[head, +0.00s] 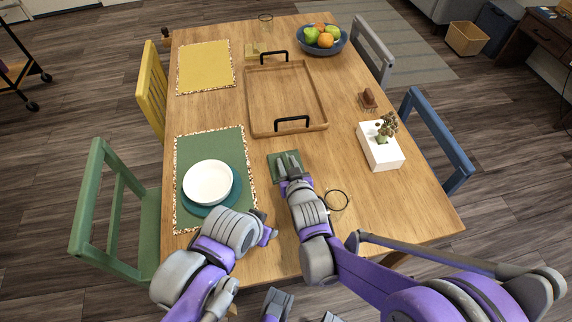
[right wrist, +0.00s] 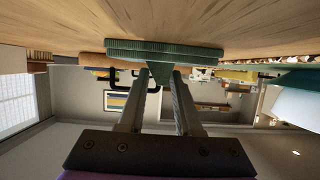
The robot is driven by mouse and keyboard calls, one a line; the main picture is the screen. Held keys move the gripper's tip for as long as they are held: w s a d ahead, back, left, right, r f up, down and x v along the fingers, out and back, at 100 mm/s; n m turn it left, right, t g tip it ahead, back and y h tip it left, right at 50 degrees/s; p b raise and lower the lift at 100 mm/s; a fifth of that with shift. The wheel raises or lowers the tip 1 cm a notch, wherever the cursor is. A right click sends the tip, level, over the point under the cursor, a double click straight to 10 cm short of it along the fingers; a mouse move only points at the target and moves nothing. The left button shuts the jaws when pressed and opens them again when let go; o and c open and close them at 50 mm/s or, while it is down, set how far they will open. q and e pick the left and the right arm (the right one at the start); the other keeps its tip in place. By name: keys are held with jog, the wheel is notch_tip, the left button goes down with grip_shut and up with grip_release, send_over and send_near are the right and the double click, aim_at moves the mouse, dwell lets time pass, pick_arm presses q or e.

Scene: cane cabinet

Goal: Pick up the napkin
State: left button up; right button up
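A folded green napkin (head: 289,157) lies on the wooden table, right of the green placemat. My right gripper (head: 285,170) is at its near side in the head view. In the right wrist view, which is upside down, the napkin (right wrist: 165,48) is just beyond my fingertips (right wrist: 160,75). The two fingers are apart, with a green corner of the napkin showing between their tips. I cannot tell whether they touch it. My left gripper (head: 268,235) is over the near table edge, below the placemat, and its fingers are too small to read.
A white bowl (head: 208,182) on a teal plate sits on the green placemat (head: 190,147). A wooden tray (head: 262,125) is beyond the napkin. A white planter box (head: 382,156) stands at the right.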

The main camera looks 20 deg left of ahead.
grip_shut()
jog(key=shift+r, duration=0.1)
